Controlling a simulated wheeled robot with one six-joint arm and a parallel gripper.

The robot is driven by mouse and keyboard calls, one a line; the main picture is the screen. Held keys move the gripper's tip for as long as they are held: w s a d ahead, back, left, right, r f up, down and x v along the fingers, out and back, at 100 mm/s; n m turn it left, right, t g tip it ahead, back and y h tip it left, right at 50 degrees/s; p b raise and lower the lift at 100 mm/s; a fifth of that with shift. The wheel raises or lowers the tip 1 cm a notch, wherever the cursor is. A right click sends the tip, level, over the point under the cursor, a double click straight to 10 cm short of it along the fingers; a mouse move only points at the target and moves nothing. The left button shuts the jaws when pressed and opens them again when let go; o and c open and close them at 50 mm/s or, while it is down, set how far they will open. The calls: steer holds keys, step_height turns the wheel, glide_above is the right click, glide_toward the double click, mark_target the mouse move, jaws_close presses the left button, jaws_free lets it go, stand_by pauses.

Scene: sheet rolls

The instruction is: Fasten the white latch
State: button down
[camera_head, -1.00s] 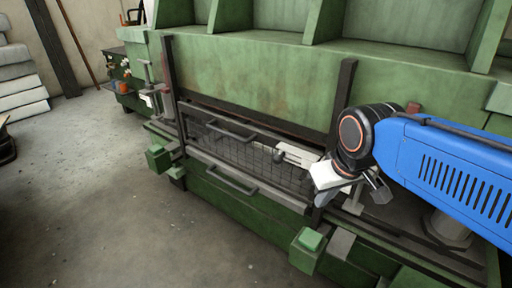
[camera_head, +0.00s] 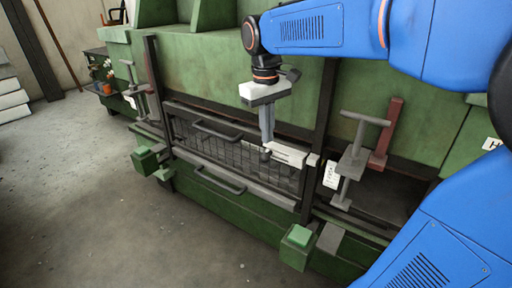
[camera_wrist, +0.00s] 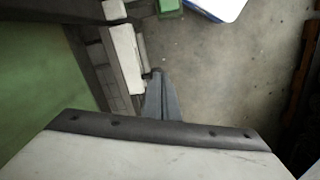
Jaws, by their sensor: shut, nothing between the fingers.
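The white latch (camera_head: 286,153) is a pale bar at the upper right of the dark mesh guard (camera_head: 228,146) on the green machine. A small dark round knob (camera_head: 265,155) shows at its left end. My gripper (camera_head: 266,140) points down with its fingers shut and empty, just above the knob at the latch's left end. I cannot tell whether the fingertips touch it. In the wrist view a white bar, which looks like the latch (camera_wrist: 126,58), lies just left of my shut fingers (camera_wrist: 158,78). The fingers partly hide what is below them.
The guard has two dark handles, an upper one (camera_head: 216,131) and a lower one (camera_head: 220,181). A grey T-handle (camera_head: 357,140), a red post (camera_head: 386,135) and a white tag (camera_head: 331,175) stand to the right. A green box (camera_head: 298,245) juts out in front. The floor at left is clear.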

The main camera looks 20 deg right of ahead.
mark_target(269, 154)
steer(key=w+a+n+g, duration=0.1)
steer(key=w+a, duration=0.3)
steer(key=w, duration=0.7)
steer(key=shift+w+r+n+g+h, duration=0.15)
steer(key=shift+r+n+g+h, duration=0.25)
steer(key=shift+g, duration=0.3)
steer(key=s+d+f, duration=0.2)
steer(key=s+f, duration=0.4)
steer(key=f, duration=0.2)
steer(key=shift+d+f, duration=0.4)
steer(key=shift+s+d, duration=0.65)
steer(key=shift+s, duration=0.3)
steer(key=shift+s+d, duration=0.65)
steer(key=shift+s, duration=0.25)
steer(key=shift+w+f, duration=0.1)
